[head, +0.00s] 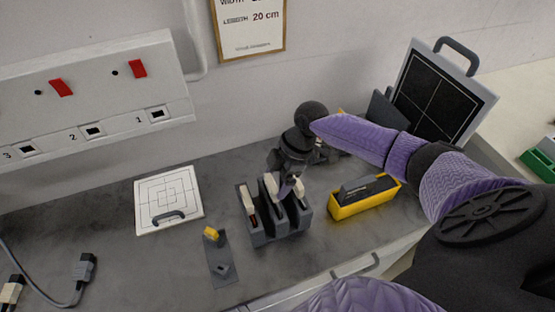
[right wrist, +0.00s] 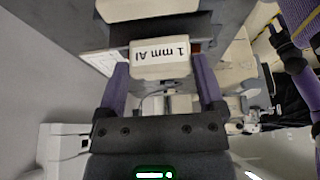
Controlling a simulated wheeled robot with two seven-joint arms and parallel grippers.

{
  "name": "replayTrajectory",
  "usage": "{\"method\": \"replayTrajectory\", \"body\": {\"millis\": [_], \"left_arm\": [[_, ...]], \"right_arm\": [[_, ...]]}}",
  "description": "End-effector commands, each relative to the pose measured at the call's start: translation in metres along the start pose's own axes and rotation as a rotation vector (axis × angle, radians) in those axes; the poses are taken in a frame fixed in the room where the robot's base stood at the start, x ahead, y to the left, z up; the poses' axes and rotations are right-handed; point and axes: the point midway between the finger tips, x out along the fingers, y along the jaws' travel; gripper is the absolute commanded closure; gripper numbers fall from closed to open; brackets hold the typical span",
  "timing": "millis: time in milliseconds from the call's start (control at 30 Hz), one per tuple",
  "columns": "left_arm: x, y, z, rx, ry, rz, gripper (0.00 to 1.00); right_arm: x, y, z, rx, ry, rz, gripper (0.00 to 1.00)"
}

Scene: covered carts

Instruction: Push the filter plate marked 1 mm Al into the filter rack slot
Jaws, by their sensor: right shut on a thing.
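The dark grey filter rack (head: 265,238) stands on the bench and holds upright plates with cream tops. My right gripper (head: 287,186) reaches down over the rack from behind. In the right wrist view, the fingers (right wrist: 162,88) are shut on the cream top of the filter plate marked 1 mm Al (right wrist: 160,60). Another cream top shows just beyond it at the picture's top edge. The gripper partly hides the held plate in the head view, so how deep it sits in its slot cannot be told. My left gripper is not in view.
A yellow-rimmed holder (head: 342,213) stands right of the rack. A grey plate with a yellow block (head: 220,264) lies in front left. A white target plate (head: 168,199) lies further left. A framed black panel (head: 440,95) stands at the back right. Cables lie at far left.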

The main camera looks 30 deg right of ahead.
Motion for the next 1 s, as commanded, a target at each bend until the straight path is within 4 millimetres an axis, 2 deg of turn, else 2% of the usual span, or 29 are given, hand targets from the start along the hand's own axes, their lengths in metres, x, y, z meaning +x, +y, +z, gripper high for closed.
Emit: {"method": "replayTrajectory", "body": {"millis": [667, 700, 767, 1000], "left_arm": [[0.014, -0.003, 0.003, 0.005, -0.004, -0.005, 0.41], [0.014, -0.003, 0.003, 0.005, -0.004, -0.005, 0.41], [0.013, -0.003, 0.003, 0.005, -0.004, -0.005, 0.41], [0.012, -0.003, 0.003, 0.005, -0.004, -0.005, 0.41]], "right_arm": [[0.016, 0.000, 0.007, 0.000, 0.000, 0.000, 0.89], [0.017, 0.000, 0.007, 0.000, 0.000, 0.000, 0.11], [0.016, 0.000, 0.007, 0.000, 0.000, 0.000, 0.00], [0.013, 0.000, 0.007, 0.000, 0.000, 0.000, 0.00]]}}
